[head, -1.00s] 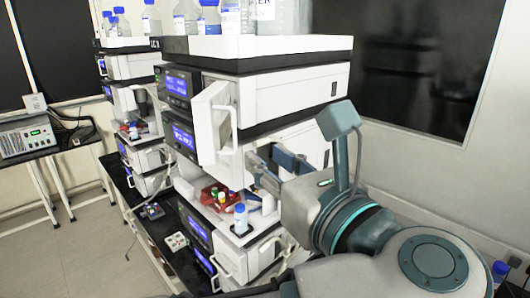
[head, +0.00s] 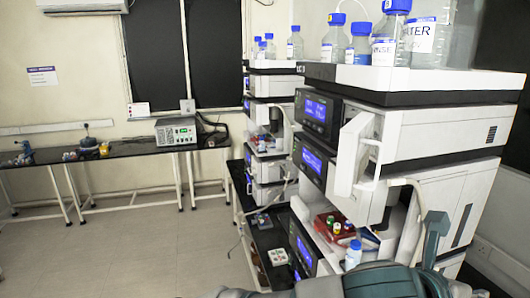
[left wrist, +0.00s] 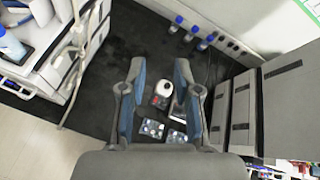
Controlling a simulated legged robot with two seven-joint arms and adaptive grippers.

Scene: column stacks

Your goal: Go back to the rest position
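My left gripper (left wrist: 159,72) is open in the left wrist view, its two blue-grey fingers apart with nothing between the tips. Below it is a dark surface with a small white device (left wrist: 162,92) and two trays with round wells (left wrist: 152,128); the distance to them is hard to tell. In the head view, part of my arm (head: 436,240) shows at the bottom right, in front of the lower column stack. No gripper fingers show there, and my right gripper is not in view.
The near column stack (head: 430,130) fills the right side, its white door (head: 350,155) standing open and bottles (head: 335,38) on top. A vial tray (head: 335,228) sits lower down. A farther stack (head: 270,130) stands behind. The floor (head: 130,240) at left is clear.

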